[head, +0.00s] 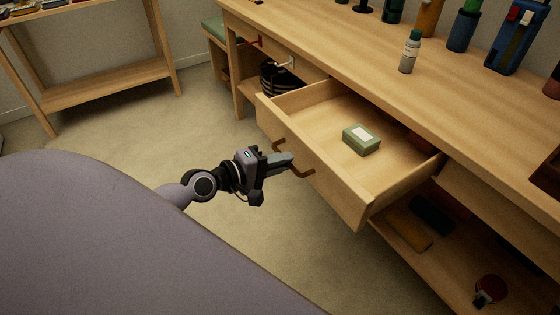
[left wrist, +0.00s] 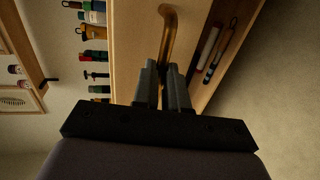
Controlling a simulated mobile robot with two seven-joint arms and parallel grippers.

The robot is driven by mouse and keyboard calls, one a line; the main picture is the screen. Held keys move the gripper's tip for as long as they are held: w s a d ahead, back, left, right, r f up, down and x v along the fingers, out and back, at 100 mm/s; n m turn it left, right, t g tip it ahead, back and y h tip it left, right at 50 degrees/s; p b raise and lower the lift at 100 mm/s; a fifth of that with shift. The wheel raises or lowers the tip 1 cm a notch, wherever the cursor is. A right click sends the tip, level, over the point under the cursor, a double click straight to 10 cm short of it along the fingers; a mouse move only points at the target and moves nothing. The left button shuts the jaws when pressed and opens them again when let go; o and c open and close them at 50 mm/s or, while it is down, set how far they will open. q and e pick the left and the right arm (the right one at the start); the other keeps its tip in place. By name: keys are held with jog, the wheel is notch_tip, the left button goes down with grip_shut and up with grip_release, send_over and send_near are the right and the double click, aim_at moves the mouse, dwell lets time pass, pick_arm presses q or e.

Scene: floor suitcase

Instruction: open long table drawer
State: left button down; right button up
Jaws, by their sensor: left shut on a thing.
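The long table (head: 340,50) is light wood and runs across the right of the head view. Its wide drawer (head: 330,182) stands pulled well out, with its inside showing. A brown bar handle (head: 302,173) is on the drawer front. A green box with a pale label (head: 362,139) lies in the drawer. In the left wrist view the two fingers (left wrist: 164,80) reach up to the brass-coloured handle (left wrist: 171,35). My right gripper is in neither view.
Bottles and tools stand on the tabletop, including a grey bottle (head: 409,52). A lower shelf (head: 425,255) under the drawer holds dark and orange items and a red tape measure (head: 490,290). A wooden shelf unit (head: 105,85) stands at the back left. The floor (head: 130,150) between is clear.

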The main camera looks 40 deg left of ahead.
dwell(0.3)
pick_arm(q)
jog(key=c, duration=1.2)
grip_release()
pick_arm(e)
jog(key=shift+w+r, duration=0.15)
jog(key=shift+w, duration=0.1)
pick_arm(q)
jog(key=shift+o, duration=0.2)
jog(key=b+v, duration=0.1)
jog(key=v, duration=0.6)
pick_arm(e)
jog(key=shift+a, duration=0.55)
pick_arm(q)
jog(key=shift+s, duration=0.1)
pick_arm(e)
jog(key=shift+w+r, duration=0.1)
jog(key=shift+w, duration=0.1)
